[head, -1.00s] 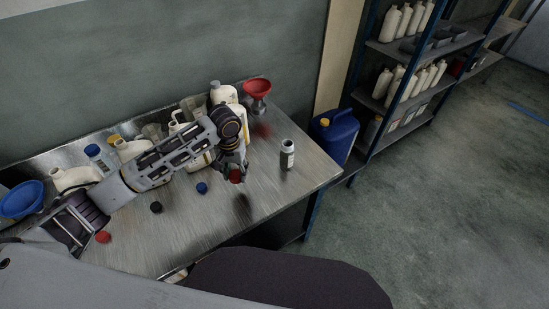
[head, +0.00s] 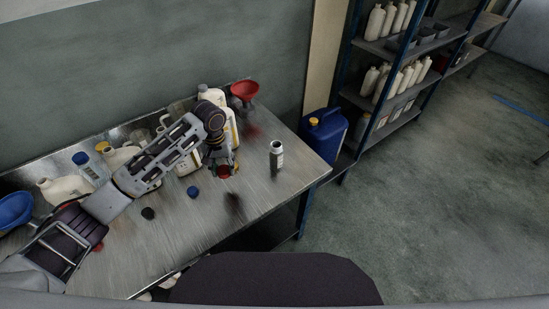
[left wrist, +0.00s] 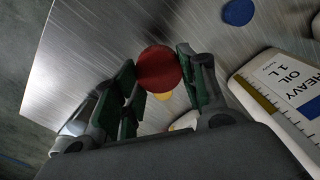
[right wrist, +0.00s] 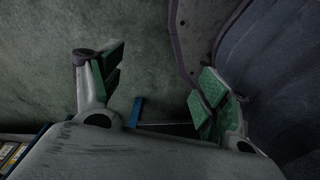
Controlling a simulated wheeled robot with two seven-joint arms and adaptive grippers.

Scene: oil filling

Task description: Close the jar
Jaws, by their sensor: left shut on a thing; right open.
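A small jar (head: 276,158) with a pale label stands upright near the right end of the metal table; its top looks open. My left gripper (head: 223,167) is to the left of the jar, apart from it, shut on a red cap (head: 225,172). The left wrist view shows the red cap (left wrist: 160,68) between the green-padded fingers (left wrist: 158,86). The jar cannot be made out there. My right gripper (right wrist: 160,82) is open and empty over the floor in the right wrist view; it does not show in the head view.
A blue cap (head: 193,192) and a black cap (head: 148,213) lie on the table (head: 185,235). A red funnel (head: 245,90) and several oil bottles (head: 66,189) stand along the back. A blue canister (head: 325,135) is beyond the right edge. The table around the jar is clear.

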